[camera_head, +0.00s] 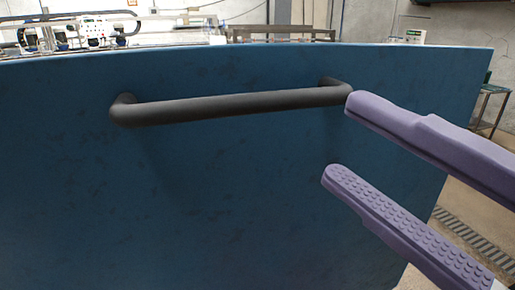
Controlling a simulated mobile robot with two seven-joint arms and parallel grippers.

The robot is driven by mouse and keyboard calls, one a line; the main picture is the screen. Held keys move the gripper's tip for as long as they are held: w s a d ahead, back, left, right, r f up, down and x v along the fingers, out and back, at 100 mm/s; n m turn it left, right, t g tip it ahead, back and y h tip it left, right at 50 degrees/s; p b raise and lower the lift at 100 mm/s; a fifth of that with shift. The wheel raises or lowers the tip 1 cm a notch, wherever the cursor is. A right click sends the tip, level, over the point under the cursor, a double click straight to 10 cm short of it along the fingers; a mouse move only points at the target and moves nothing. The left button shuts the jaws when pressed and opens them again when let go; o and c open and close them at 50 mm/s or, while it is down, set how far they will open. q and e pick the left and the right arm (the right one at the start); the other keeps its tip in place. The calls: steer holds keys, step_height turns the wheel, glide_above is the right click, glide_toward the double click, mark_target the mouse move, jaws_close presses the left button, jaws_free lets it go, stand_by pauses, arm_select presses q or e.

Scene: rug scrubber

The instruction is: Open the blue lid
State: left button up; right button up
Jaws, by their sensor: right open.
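The blue lid (230,190) fills most of the head view as a large, scuffed, upright blue face. A dark grey bar handle (230,105) runs across its upper part, fixed at both ends. My right gripper (338,138) comes in from the right with two purple fingers spread apart. The upper fingertip is close to the right end of the handle; I cannot tell whether it touches. The lower finger is below the handle, in front of the blue face. Nothing is between the fingers. My left gripper is not in view.
Workshop equipment (95,32) stands behind the lid's top edge at the upper left. A small green table (490,108) stands at the far right. Concrete floor with a striped strip (470,238) shows at the lower right.

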mark_target(253, 109)
steer(key=shift+n+g+y, duration=0.5)
steer(key=shift+n+y, duration=0.1)
steer(key=p+x, duration=0.1)
steer(key=x, duration=0.2)
steer(key=p+x, duration=0.2)
steer(key=x, duration=0.1)
steer(key=p+x, duration=0.2)
steer(key=x, duration=0.1)
steer(key=shift+s+a, duration=0.35)
steer(key=shift+a, duration=0.05)
steer(key=shift+w+a, duration=0.3)
steer(key=shift+f, duration=0.1)
steer(key=shift+c, duration=0.2)
steer(key=c, duration=0.3)
jaws_close()
